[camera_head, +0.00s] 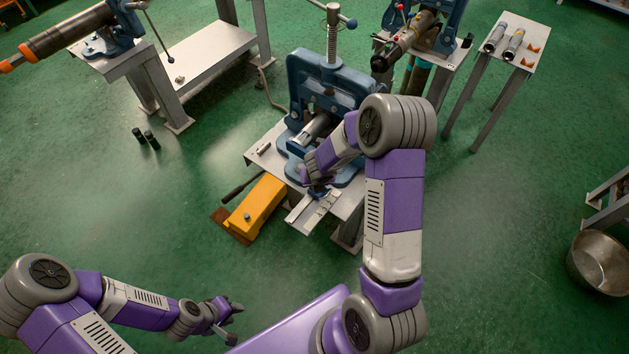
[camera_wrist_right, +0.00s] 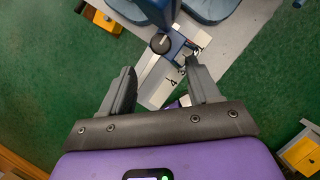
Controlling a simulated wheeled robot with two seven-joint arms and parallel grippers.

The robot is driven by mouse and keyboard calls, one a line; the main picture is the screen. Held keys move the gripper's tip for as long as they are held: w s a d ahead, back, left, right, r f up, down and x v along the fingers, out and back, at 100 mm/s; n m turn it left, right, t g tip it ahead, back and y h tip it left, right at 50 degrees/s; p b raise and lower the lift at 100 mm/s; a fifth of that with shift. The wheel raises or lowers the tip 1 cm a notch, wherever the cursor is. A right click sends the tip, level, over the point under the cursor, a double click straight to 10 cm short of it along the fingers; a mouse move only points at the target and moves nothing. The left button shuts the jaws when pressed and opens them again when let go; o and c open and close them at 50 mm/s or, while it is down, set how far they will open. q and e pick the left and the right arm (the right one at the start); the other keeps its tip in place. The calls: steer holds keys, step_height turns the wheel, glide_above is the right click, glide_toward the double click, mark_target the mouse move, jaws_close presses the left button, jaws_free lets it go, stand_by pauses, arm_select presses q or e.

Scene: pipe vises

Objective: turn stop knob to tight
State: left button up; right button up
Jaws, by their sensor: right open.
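A small round black knob (camera_wrist_right: 160,43) sits on a blue stop block beside a pale slotted rail (camera_wrist_right: 158,84) in the right wrist view. My right gripper (camera_wrist_right: 160,68) is open and empty, its fingers on either side of the rail, with the knob just beyond the fingertips. In the head view the rail (camera_head: 312,212) sticks out from the front of the blue pipe vise (camera_head: 332,92). The right arm's wrist hides most of the stop there. My left gripper (camera_head: 228,316) is low on the left, over the floor, open and away from the vise.
A yellow box (camera_head: 258,205) lies left of the vise stand. A second vise with a pipe (camera_head: 60,36) stands at the upper left, another (camera_head: 420,28) at the upper right. A small table (camera_head: 524,48) holds short pipes. A metal bowl (camera_head: 600,260) is at right. Front floor is clear.

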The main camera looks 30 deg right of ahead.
steer(key=b+x, duration=0.2)
steer(key=x, duration=0.5)
steer(key=shift+w+d+f, duration=0.15)
steer(key=shift+w+d, duration=0.05)
steer(key=shift+w, duration=0.05)
steer(key=shift+c, duration=0.3)
steer(key=c, duration=1)
